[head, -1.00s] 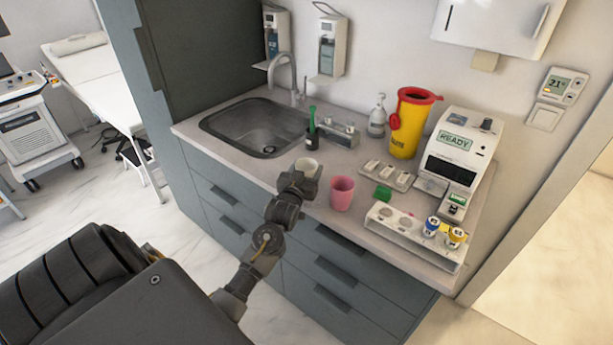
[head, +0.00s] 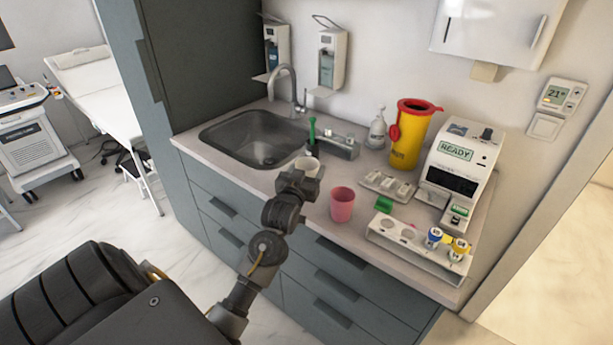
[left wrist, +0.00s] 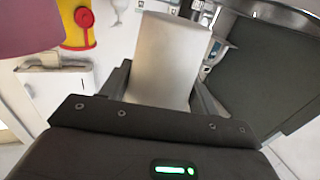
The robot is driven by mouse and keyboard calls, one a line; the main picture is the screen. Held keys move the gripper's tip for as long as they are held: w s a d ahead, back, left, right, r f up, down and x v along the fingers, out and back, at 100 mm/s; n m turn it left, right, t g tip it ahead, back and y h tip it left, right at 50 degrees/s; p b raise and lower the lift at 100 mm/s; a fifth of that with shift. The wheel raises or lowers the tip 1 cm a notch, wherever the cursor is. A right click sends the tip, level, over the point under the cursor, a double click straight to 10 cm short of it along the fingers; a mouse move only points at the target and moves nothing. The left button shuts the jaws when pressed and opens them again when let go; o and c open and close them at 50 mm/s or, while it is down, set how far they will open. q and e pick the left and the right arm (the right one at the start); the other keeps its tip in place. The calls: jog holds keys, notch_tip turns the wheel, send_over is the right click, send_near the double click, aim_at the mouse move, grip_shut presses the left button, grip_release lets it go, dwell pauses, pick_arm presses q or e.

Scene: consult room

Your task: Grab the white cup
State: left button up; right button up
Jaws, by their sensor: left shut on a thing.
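The white cup (head: 307,166) is at the counter's front edge, just right of the sink, with its lower part hidden by my left gripper (head: 303,178) in the head view. In the left wrist view the cup (left wrist: 168,60) stands between the two fingers of my left gripper (left wrist: 165,85), which is shut on it. I cannot tell whether the cup still touches the counter. My right gripper is not in view.
A pink cup (head: 342,204) stands close to the right of my left gripper. The sink (head: 250,135) is to the left.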

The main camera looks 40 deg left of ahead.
aim_at(309, 166)
pick_arm(q)
jog(key=r, duration=0.1)
jog(key=s+d+r, duration=0.1)
jog(key=d+r, duration=0.1)
jog(key=shift+s+r, duration=0.1)
jog(key=shift+s, duration=0.3)
jog(key=s+d+r, duration=0.4)
jog(key=s+d, duration=0.2)
jog(key=shift+s+d, duration=0.15)
jog(key=shift+d, duration=0.1)
jog(key=shift+r, duration=0.1)
